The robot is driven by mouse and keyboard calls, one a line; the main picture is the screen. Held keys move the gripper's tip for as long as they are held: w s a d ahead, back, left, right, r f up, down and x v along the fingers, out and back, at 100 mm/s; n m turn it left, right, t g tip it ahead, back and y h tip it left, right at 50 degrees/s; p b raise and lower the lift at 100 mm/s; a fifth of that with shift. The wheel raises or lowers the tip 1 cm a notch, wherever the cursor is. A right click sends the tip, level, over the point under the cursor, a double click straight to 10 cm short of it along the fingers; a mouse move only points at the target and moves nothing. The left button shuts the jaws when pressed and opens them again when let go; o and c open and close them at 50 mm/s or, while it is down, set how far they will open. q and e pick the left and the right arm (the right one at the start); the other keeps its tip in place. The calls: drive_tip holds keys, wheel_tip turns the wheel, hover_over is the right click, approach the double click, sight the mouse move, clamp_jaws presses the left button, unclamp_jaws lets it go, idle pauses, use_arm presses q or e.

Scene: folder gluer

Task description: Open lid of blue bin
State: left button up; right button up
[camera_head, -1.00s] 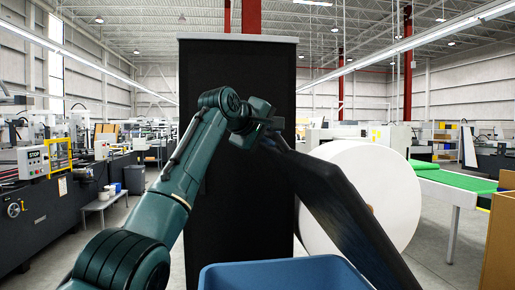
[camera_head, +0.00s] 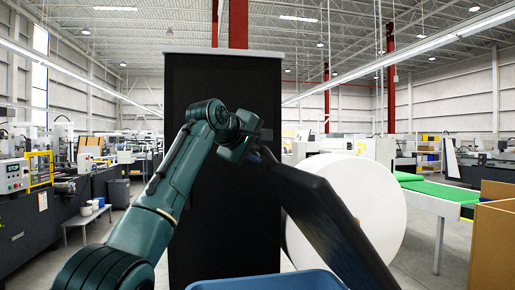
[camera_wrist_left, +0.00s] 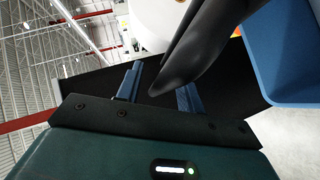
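The blue bin (camera_head: 265,282) is at the bottom edge of the head view, with only its upper rim showing; it also fills the upper right of the left wrist view (camera_wrist_left: 290,50). Its black lid (camera_head: 325,220) stands raised at a slant, its free edge up and to the left. My left gripper (camera_head: 255,140) is at that free edge. In the left wrist view the lid's rounded edge (camera_wrist_left: 195,55) crosses close to my left gripper's fingers (camera_wrist_left: 158,90), which stand apart. I see no clear clamp on the lid. My right gripper is not in view.
A tall black panel (camera_head: 225,80) stands behind the arm. A large white roll (camera_head: 375,200) is behind the lid at right. A green-topped table (camera_head: 435,195) and brown boxes (camera_head: 492,240) are farther right. Machines line the left, with open floor between.

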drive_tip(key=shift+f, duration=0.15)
